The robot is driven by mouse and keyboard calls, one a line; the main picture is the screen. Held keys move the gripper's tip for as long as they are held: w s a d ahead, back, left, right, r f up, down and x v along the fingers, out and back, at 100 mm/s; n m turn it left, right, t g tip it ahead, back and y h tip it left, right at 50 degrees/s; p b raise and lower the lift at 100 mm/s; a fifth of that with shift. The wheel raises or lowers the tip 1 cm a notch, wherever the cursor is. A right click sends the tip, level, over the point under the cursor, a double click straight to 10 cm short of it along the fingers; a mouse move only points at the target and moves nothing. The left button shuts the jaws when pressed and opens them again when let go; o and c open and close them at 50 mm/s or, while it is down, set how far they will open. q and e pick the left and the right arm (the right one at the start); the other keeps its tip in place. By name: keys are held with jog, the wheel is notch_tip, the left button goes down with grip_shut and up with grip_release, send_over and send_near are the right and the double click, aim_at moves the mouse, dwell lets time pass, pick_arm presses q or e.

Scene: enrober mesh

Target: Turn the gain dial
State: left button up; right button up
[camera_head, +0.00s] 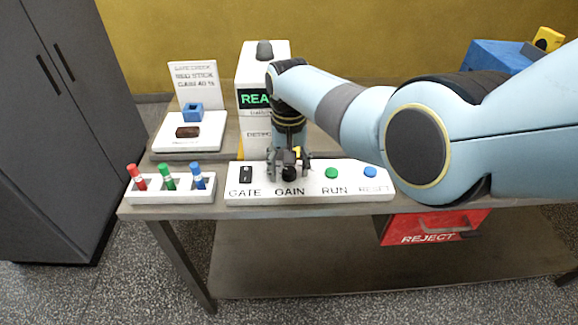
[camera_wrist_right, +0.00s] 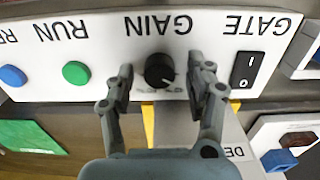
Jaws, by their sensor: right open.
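The gain dial (camera_wrist_right: 160,70) is a round black knob with a pale pointer mark, on the white control panel (camera_head: 312,194) above the GAIN label. In the wrist view, the mark points to the lower right, toward small scale print partly too small to read. My right gripper (camera_head: 289,162) points down over the dial. It is open, with one finger on each side of the knob; in the wrist view (camera_wrist_right: 160,76) a gap shows between each finger and the knob. In the head view, the gripper partly hides the dial. My left gripper is not in view.
The black GATE rocker switch (camera_head: 246,174) is left of the dial; the green RUN button (camera_head: 331,173) and blue RESET button (camera_head: 370,172) are right. A white rack (camera_head: 170,199) holds red, green and blue sticks. A white display post (camera_head: 250,62) stands behind.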

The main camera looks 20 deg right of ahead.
aim_at(289, 170)
jog(key=shift+r, duration=0.15)
notch_tip(289, 170, up, 12)
dwell(0.4)
